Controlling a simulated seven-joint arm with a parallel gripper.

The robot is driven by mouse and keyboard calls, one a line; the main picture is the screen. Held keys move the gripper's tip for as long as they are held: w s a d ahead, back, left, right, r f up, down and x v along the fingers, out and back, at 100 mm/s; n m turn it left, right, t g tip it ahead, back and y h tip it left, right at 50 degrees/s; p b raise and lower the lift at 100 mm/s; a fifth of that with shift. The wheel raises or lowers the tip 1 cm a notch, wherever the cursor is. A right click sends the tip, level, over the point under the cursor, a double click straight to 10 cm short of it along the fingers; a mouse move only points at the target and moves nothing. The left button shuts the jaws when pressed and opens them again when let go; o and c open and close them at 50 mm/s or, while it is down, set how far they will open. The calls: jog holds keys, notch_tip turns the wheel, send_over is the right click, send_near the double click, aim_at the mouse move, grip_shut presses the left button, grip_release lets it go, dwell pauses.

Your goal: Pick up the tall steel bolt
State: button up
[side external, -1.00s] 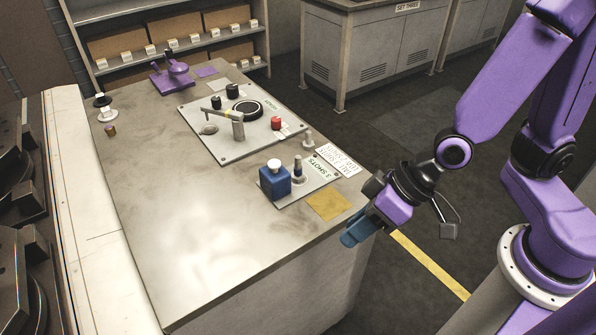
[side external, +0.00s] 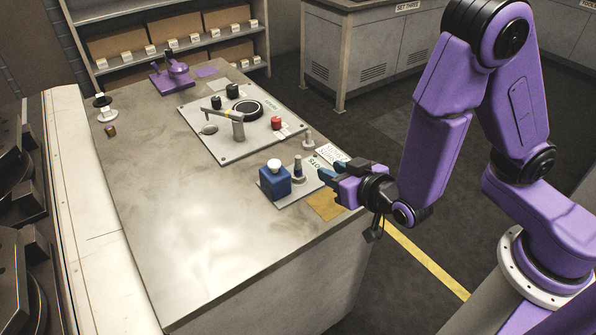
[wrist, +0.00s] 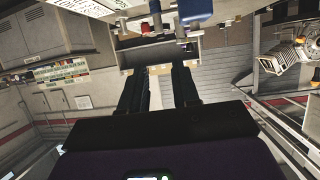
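A tall steel bolt (side external: 298,167) with a dark band stands upright on a small grey plate, just right of a blue box with a white knob (side external: 274,180). A second, shorter light-grey bolt (side external: 308,139) stands farther back. My gripper (side external: 340,170) is to the right of the tall bolt, near the table's right edge, pointing left toward it. Its dark blue fingers are apart, and a gap also shows between my gripper's fingers in the wrist view (wrist: 160,75). Nothing is between them. In the wrist view I cannot tell which upright piece is the bolt.
A larger plate (side external: 205,145) with a grey clamp arm (side external: 237,125), a red knob (side external: 276,123) and black knobs lies behind. A yellow patch (side external: 326,207) is at the table edge. A purple fixture (side external: 172,77) stands at the back. The table's front left is clear.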

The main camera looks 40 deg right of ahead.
aim_at(300, 159)
jog(key=x, duration=1)
jog(key=shift+w+f, duration=0.1)
jog(key=shift+f, duration=0.1)
jog(key=shift+f+x, duration=0.15)
jog(key=shift+x, duration=1.2)
jog(key=shift+f+x, duration=0.15)
jog(key=shift+x, duration=1.2)
grip_shut()
